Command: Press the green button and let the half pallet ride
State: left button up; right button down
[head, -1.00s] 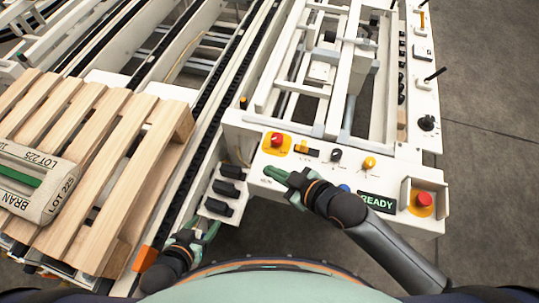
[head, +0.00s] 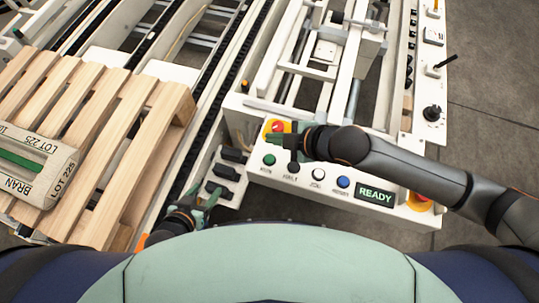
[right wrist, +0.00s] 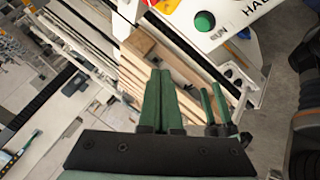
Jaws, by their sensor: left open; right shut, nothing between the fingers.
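The green button (head: 269,160) is at the left end of the white control panel's front row. It also shows in the right wrist view (right wrist: 204,21), beside RUN lettering. My right gripper (head: 283,140) is shut and empty, over the panel between the green button and a red button; its fingers show shut in the right wrist view (right wrist: 163,75). My left gripper (head: 207,200) is open and empty, low beside black levers. The wooden half pallet (head: 105,125) sits at the left and carries a BRAN bag (head: 62,165).
Black, white and blue (head: 343,182) buttons and a READY display (head: 375,194) share the panel. Conveyor rails run beside the pallet.

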jog(key=shift+f, duration=0.1)
jog(key=b, duration=0.4)
send_over(273, 160)
notch_tip(273, 160, down, 7)
jog(key=shift+d+r, duration=0.1)
jog(key=shift+f+b, duration=0.3)
jog(key=shift+f, duration=0.6)
jog(key=shift+f, duration=0.1)
dwell(1.0)
jog(key=shift+f, duration=0.3)
